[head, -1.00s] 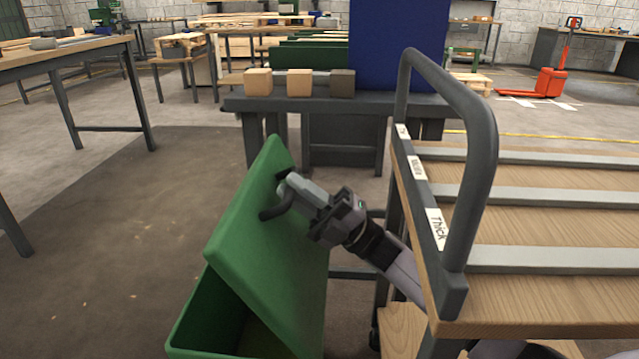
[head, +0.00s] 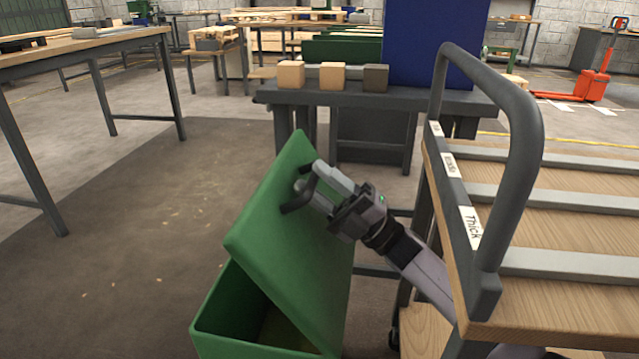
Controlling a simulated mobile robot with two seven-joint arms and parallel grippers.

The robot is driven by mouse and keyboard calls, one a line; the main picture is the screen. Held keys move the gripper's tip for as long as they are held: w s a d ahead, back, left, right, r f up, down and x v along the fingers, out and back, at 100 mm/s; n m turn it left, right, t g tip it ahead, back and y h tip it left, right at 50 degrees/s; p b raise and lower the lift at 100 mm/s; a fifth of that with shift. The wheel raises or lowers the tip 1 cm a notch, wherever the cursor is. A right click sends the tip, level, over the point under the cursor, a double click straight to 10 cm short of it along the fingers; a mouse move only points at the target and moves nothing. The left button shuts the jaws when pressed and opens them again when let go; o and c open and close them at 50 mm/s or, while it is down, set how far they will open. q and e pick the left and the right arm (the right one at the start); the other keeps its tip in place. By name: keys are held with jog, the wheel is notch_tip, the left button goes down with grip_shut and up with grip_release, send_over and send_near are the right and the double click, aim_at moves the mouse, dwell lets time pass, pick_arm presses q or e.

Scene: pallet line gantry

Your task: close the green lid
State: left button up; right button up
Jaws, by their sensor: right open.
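The green lid (head: 287,242) stands raised and tilted over the green bin (head: 222,318), with a dark gap between the lid and the bin's rim. My right gripper (head: 292,197) is open, at the upper part of the lid's face. Its fingers are spread and empty; whether they touch the lid I cannot tell. My left gripper is not in view.
A wooden cart (head: 560,230) with a dark grey handle stands close on the right, beside my right arm. A dark bench (head: 420,101) with three small blocks stands behind the bin. The floor left of the bin is clear.

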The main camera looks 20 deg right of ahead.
pick_arm(q)
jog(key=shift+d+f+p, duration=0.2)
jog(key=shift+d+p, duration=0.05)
jog(key=shift+p, duration=0.05)
pick_arm(e)
jog(key=v, duration=0.7)
jog(key=shift+d, duration=0.1)
